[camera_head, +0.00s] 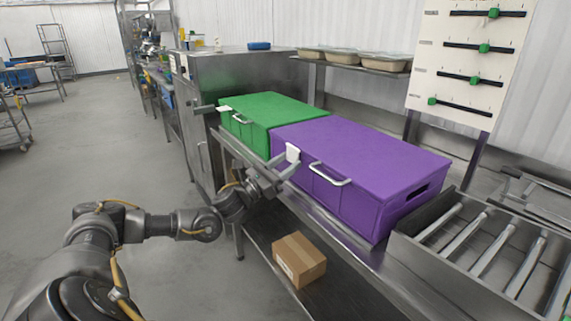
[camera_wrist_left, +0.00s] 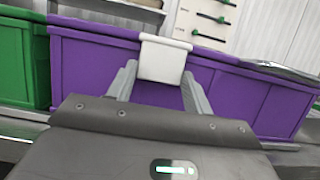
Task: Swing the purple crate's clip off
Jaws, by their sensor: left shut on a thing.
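The purple crate (camera_head: 362,166) stands lidded on the steel counter, and its front face fills much of the left wrist view (camera_wrist_left: 85,75). A white clip (camera_head: 293,153) sits at the top of its front face, near the left corner. My left gripper (camera_head: 284,164) is at the clip. In the left wrist view my left gripper (camera_wrist_left: 160,76) has its fingers on both sides of the clip (camera_wrist_left: 164,59), shut on it. The clip's upper part overlaps the crate's top edge. My right gripper is not in view.
A green crate (camera_head: 262,114) stands left of the purple one. A silver handle (camera_head: 329,174) juts from the purple crate's front, right of the clip. A roller conveyor (camera_head: 480,244) is at the right. A cardboard box (camera_head: 299,259) lies on the lower shelf.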

